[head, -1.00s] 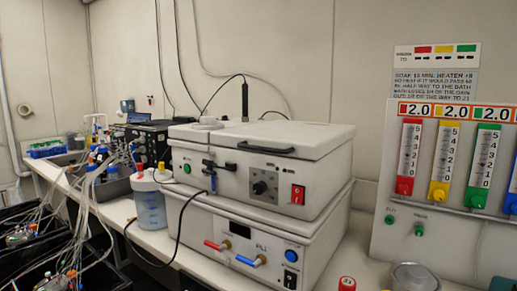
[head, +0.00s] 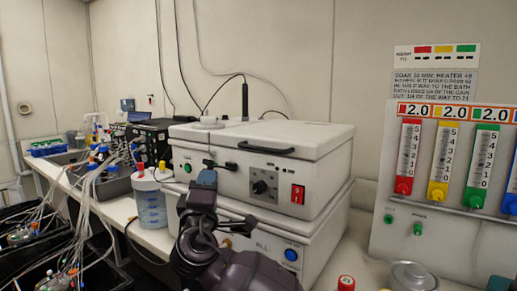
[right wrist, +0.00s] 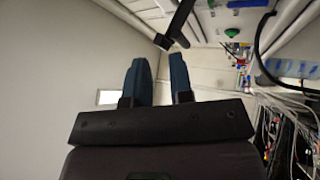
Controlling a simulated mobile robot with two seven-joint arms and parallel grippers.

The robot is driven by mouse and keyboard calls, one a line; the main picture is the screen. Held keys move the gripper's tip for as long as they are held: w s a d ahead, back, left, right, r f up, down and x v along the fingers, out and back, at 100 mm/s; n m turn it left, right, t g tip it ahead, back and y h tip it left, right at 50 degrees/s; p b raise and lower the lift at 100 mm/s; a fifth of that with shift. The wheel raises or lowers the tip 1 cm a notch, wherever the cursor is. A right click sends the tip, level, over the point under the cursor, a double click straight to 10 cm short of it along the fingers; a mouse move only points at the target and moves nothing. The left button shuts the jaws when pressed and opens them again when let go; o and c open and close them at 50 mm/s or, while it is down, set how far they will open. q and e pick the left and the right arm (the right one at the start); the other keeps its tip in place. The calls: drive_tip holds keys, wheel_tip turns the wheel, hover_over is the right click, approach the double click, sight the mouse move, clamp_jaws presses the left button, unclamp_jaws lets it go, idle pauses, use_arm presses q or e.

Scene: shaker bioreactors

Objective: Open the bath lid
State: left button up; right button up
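The bath is a white box with a white lid (head: 315,137) on top, and the lid is down. A black bar handle (head: 266,149) runs along the lid's front edge. My right gripper (head: 206,176) is in front of the bath's front panel, below and left of the handle, near a black fitting (head: 220,165). In the right wrist view its two blue fingers (right wrist: 161,72) stand apart with nothing between them. A black bar (right wrist: 176,24) shows beyond the fingertips there; I cannot tell which part it is. My left gripper is not in view.
The bath stands on a second white unit (head: 325,236), partly hidden by my right arm. A lidded bottle (head: 152,208) with tubes stands to the left. A gauge panel (head: 440,235) is at the right. A black probe (head: 245,102) rises behind the bath.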

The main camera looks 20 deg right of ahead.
sight(258, 148)
drive_tip(key=s+d+r+m+g+h, duration=0.1)
drive_tip(key=s+d+m+g+h, duration=0.45)
drive_tip(key=h, duration=0.65)
drive_tip(key=shift+g, duration=0.45)
drive_tip(key=x, duration=1.1)
drive_tip(key=shift+w+a+p, duration=0.3)
drive_tip(key=shift+w+p, duration=0.05)
drive_tip(key=shift+w, duration=0.05)
drive_tip(key=shift+f, duration=0.1)
clamp_jaws()
